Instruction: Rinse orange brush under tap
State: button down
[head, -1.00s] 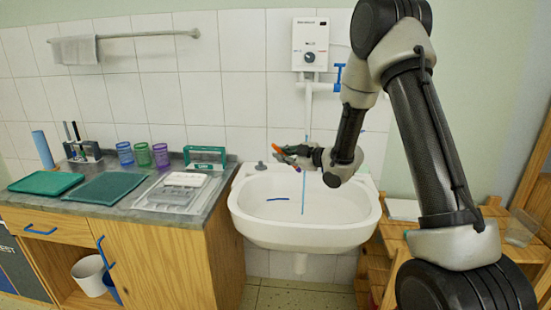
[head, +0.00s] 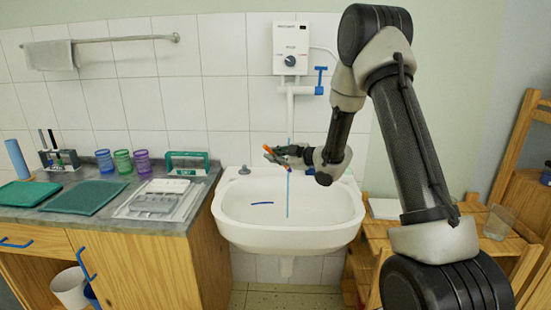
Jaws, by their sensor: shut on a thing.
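My gripper (head: 290,152) is shut on the orange brush (head: 270,153), above the white sink (head: 240,235). The brush's orange part sticks out to the left of the fingers; much of the rest is hidden by the gripper. The tap (head: 289,96) is a white pipe below a wall heater, with a blue handle (head: 320,80). A thin blue stream of water (head: 289,200) runs down from it into the basin, passing by the gripper fingers. I cannot tell whether the water touches the brush.
A short dark blue stick (head: 262,203) lies in the basin. The counter on the left holds cups (head: 122,161), green trays (head: 85,197), a clear tray (head: 150,205) and a brush holder (head: 60,160). A wooden shelf (head: 470,235) with a glass (head: 497,222) stands at right.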

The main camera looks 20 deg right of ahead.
jog(key=shift+s+d, duration=0.15)
jog(key=shift+s, duration=0.1)
jog(key=shift+w, duration=0.25)
dwell(1.5)
jog(key=s+a, duration=0.3)
jog(key=a, duration=0.3)
jog(key=shift+a, duration=0.25)
dwell(0.3)
jog(key=shift+s, duration=0.1)
dwell(0.9)
jog(key=s+a+r, duration=0.2)
jog(key=a+r, duration=0.2)
jog(key=a, duration=0.1)
jog(key=shift+s+a, duration=0.15)
jog(key=shift+s, duration=0.25)
dwell(0.4)
